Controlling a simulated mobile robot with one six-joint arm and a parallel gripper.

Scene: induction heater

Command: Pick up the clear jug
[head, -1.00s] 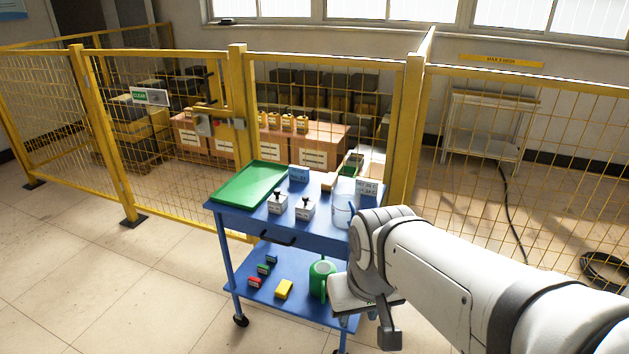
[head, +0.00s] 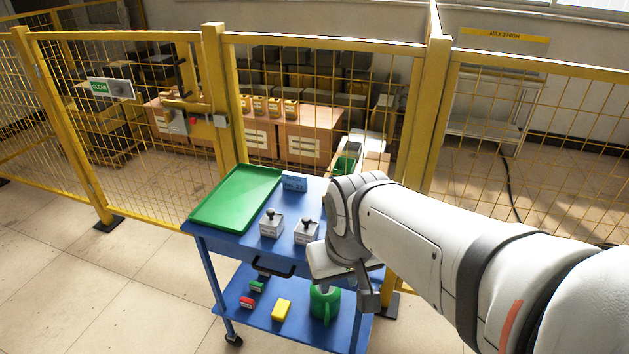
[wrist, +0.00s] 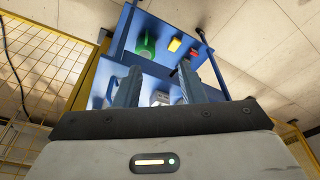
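The clear jug is hidden behind my arm in the head view. In the wrist view, a blue curved piece (wrist: 111,90) beside the left finger may be its handle, but I cannot tell for sure. My gripper (wrist: 160,66) is open, with its two fingers apart and nothing held between them. In the head view my wrist hangs over the right side of the blue cart (head: 222,244), and my fingers are mostly hidden.
On the cart top are a green tray (head: 236,199), a blue box (head: 294,183) and two knobbed blocks (head: 271,224) (head: 306,232). The lower shelf holds a green jug (head: 324,304), a yellow box (head: 281,310) and small boxes. A yellow mesh fence (head: 214,90) stands behind.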

